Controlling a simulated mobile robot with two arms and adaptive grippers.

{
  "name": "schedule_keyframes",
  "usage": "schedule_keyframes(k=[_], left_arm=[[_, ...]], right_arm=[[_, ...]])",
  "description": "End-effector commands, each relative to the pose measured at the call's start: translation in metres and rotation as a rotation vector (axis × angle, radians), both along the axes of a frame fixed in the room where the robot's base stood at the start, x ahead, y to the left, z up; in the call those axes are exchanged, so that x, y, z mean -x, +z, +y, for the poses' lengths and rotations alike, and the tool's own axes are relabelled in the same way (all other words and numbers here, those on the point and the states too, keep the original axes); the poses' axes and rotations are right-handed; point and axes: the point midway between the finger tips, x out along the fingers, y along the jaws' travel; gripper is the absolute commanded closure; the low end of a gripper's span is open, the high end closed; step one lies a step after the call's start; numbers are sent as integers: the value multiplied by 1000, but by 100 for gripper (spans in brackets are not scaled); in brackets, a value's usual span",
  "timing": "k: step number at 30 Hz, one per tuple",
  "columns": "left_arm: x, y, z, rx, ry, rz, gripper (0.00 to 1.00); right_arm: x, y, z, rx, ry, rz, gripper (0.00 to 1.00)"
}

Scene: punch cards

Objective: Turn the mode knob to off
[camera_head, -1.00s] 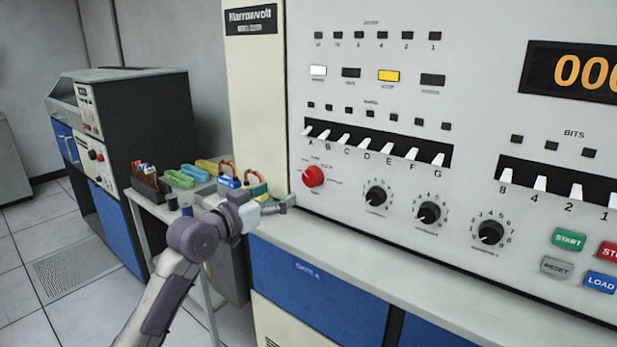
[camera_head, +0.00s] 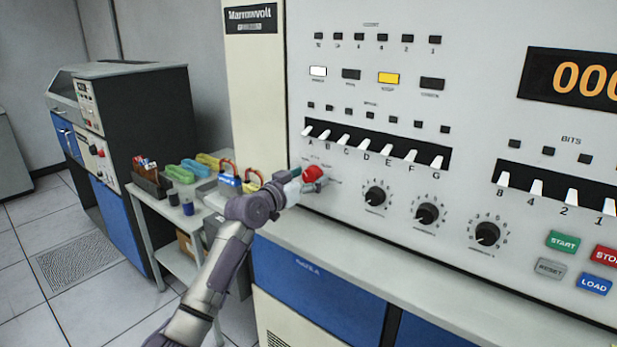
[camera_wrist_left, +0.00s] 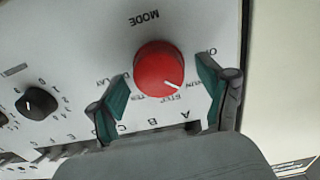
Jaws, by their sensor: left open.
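The red mode knob (camera_head: 313,173) is on the cream front panel, below the switch marked A. In the left wrist view the knob (camera_wrist_left: 158,68) shows upside down under the word MODE. Its white pointer line points to the lower right of that picture, near the STEP and RUN labels. The OFF label is partly hidden by a finger. My left gripper (camera_head: 298,181) is at the knob's left side in the head view. In the wrist view the left gripper (camera_wrist_left: 164,82) is open, its two green-padded fingers on either side of the knob with visible gaps.
Black rotary knobs (camera_head: 427,213) sit right of the red knob. A row of white toggle switches (camera_head: 365,145) lies above it. A ledge (camera_head: 360,253) runs below the panel. A side table (camera_head: 160,205) with coloured items stands to the left.

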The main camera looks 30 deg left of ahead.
Motion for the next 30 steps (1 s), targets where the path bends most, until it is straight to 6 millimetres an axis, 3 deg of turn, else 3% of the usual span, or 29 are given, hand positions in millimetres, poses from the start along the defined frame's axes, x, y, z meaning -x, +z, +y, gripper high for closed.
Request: schedule_keyframes(k=[1,9,12,20,30], left_arm=[[0,0,0,0,0,0,23],[0,0,0,0,0,0,68],[0,0,0,0,1,0,80],[0,1,1,35,1,3,80],[0,2,2,250,2,20,80]], right_arm=[[0,0,-1,2,1,1,60],[0,0,-6,7,0,0,60],[0,0,-7,8,0,0,60],[1,3,-7,8,-1,1,60],[1,16,-7,8,-1,1,60]])
